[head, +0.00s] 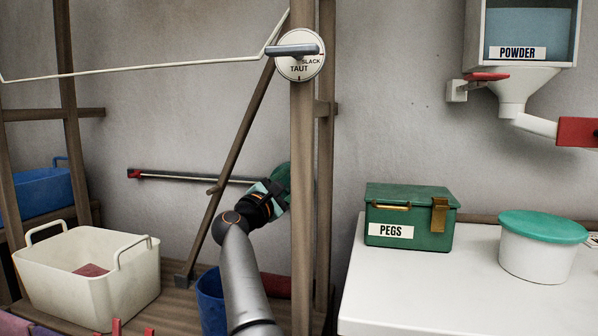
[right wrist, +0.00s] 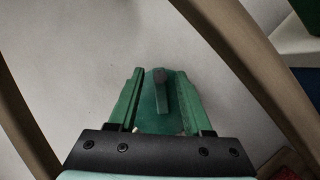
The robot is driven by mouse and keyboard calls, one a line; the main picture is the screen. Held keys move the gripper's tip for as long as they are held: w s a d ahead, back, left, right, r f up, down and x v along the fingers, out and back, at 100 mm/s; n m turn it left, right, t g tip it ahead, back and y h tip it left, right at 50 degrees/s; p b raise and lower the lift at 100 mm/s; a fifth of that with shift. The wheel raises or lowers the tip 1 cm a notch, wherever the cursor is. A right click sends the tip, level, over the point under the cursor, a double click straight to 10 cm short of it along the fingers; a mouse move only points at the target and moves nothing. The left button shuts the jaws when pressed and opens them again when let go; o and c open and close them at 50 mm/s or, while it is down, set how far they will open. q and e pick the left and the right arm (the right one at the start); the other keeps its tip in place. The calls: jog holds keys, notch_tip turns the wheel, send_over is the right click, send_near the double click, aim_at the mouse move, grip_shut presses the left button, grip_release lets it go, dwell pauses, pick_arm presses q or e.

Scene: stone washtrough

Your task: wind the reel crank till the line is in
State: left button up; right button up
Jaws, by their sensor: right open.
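The green reel (head: 283,176) is mounted low by the wooden post, mostly hidden behind my right gripper (head: 272,196). In the right wrist view, a dark upright piece (right wrist: 160,90), seemingly the crank handle, stands before the green reel face. My right gripper (right wrist: 160,100) is open, with one finger on each side of that piece; I cannot tell whether they touch it. The pale line (head: 150,69) crosses the upper left, sagging slightly, and bends up near the post. My left gripper is out of view.
A slanting wooden brace (head: 236,135) and the upright post (head: 302,200) flank my right arm. A cream tub (head: 90,285) and blue bucket (head: 209,300) stand below. Right, a white counter (head: 430,290) holds a green PEGS box (head: 408,216) and a lidded tub (head: 542,255).

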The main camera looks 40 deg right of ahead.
jog(key=shift+p+x, duration=0.3)
jog(key=shift+x, duration=0.95)
jog(key=shift+c, duration=0.3)
grip_shut()
